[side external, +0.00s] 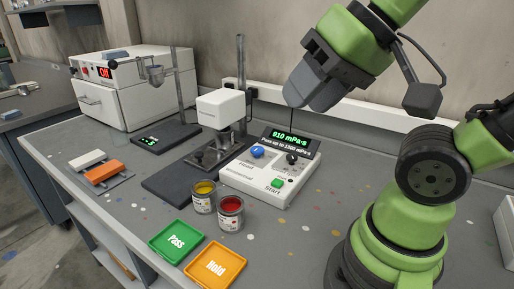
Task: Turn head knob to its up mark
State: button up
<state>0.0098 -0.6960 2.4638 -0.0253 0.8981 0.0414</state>
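The control box (240,178) is white and stands at the middle of the bench, with a lit display (290,141) reading 810 mPa·s and a pass limit. A blue knob (257,151) on its sloped top is by the word Head; its pointer and up mark are too small to make out. The white measuring head (221,107) is on a dark post (240,65) behind and left of the box. My gripper (311,100) hangs above and right of the box, apart from the knob, pointing down-left. Its finger gap is not clear from this side.
A black knob (292,158) and a green Start button (277,183) share the panel. Yellow (203,197) and red (231,212) paint cans stand in front. Green Pass (176,242) and orange Hold (215,266) trays lie nearer. A white oven (135,85) is at back left.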

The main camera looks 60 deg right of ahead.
jog(key=o, duration=0.5)
jog(key=w+d+m, duration=0.1)
jog(key=w, duration=0.1)
jog(key=w+d+m+g+h, duration=0.1)
jog(key=w, duration=0.2)
jog(key=w+d+m+h, duration=0.1)
jog(key=w+d, duration=0.1)
jog(key=shift+w+f+g, duration=0.15)
jog(key=shift+w+g, duration=0.15)
jog(key=shift+c, duration=0.2)
jog(key=m+g+h, duration=0.4)
jog(key=m, duration=0.3)
send_over(257, 149)
jog(key=s+a, duration=0.1)
jog(key=a, duration=0.3)
notch_tip(257, 149, down, 16)
jog(key=x, duration=1)
jog(key=shift+s+f, duration=0.2)
jog(key=shift+f, duration=0.05)
jog(key=shift+c, duration=0.5)
jog(key=c, duration=0.8)
